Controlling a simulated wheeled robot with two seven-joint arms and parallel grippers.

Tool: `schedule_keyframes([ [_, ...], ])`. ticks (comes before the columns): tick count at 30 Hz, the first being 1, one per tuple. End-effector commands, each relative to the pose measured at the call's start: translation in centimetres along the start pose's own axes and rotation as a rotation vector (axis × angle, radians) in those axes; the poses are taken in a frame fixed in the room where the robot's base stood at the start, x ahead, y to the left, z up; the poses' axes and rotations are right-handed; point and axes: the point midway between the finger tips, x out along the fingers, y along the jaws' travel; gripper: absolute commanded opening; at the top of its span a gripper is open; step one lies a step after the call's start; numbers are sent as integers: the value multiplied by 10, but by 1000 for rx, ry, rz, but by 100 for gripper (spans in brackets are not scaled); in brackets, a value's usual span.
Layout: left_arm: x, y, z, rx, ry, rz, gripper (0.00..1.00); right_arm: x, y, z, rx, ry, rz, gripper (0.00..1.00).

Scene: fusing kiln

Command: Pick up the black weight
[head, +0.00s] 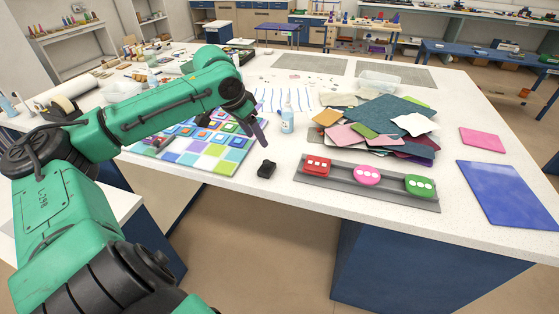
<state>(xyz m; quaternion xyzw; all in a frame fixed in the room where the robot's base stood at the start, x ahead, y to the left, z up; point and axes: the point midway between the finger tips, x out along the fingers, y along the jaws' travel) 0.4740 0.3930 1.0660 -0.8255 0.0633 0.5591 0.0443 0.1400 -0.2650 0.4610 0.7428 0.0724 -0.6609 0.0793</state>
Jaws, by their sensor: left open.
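The black weight (266,169) is a small dark block on the white worktop (300,232), near its front edge, left of the grey tray. My left gripper (259,132) hangs above and slightly behind it in the picture, over the right edge of the coloured tile panel. Its dark fingers point down and are apart from the weight, with nothing seen between them. The green left arm comes in from the left. My right gripper is not in view.
A grey tray (398,200) holds red, pink and green pieces right of the weight. A small bottle (287,121) stands behind the weight. The coloured tile panel (214,163) lies to its left. Glass sheets (385,112) are piled behind the tray.

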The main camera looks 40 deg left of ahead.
Motion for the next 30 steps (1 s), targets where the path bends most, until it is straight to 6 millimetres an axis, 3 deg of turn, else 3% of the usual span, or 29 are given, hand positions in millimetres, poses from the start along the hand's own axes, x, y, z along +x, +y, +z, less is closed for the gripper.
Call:
schedule_keyframes([
  [5,22,-1,1,0,-9,-5,61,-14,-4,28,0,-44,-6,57],
  [8,40,-2,2,-2,-8,-4,61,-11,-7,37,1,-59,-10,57],
  [12,62,-1,1,-1,-5,-3,61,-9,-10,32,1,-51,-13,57],
  [18,78,-1,1,0,-2,-1,61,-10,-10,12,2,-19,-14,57],
  [25,116,-1,5,0,-3,-3,61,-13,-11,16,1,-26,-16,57],
  [30,124,0,4,-1,2,-1,61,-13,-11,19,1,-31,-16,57],
])
